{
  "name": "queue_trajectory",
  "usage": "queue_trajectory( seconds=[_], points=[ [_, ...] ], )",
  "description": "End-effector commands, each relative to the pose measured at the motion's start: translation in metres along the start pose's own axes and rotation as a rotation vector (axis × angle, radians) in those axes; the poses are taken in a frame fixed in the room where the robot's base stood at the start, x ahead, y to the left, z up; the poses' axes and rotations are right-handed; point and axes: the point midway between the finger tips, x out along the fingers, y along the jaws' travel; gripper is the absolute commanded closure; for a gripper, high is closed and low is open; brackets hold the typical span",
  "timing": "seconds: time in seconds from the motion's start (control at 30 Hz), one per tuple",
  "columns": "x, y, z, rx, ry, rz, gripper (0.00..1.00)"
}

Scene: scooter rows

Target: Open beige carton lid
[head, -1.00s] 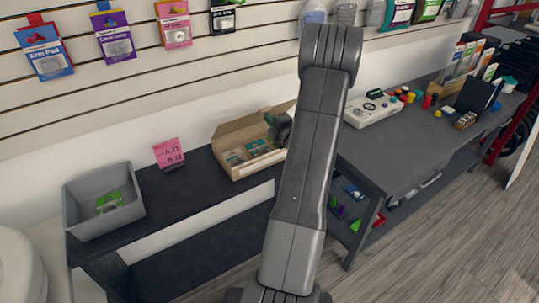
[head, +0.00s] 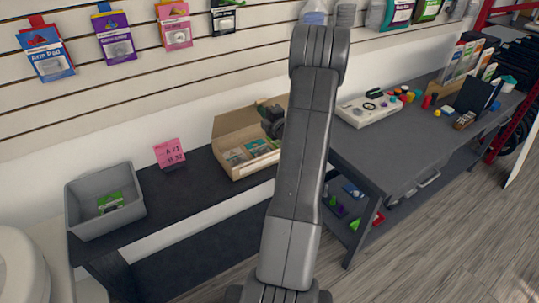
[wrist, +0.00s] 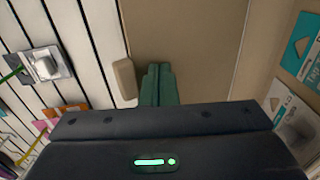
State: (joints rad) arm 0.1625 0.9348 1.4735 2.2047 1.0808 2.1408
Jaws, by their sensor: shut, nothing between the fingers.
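The beige carton (head: 257,165) stands on the dark shelf, with small packets showing inside. Its lid (head: 237,124) stands raised along the back side, leaning toward the wall. In the wrist view the lid's plain brown panel (wrist: 190,40) fills the middle, with a rounded tan tab (wrist: 123,78) at its left edge. My gripper (head: 272,122) is at the lid's right part, above the carton, partly hidden behind my arm. Its fingers (wrist: 158,84) are shut and empty, close against the lid panel. Whether they touch it I cannot tell.
A grey bin (head: 105,215) and a pink price card (head: 169,154) stand left of the carton on the dark shelf (head: 195,195). Hanging packages (head: 116,40) line the slatted wall behind. A grey workbench (head: 400,150) stands to the right.

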Motion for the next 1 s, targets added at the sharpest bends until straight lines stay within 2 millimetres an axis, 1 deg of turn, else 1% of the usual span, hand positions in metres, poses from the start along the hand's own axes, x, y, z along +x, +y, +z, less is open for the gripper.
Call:
queue_trajectory(
  seconds=[0.3,1.0],
  points=[
    [0.002,0.000,0.000,0.000,0.001,0.000,1.00],
    [0.037,0.003,0.000,-0.001,0.002,0.000,1.00]
  ],
)
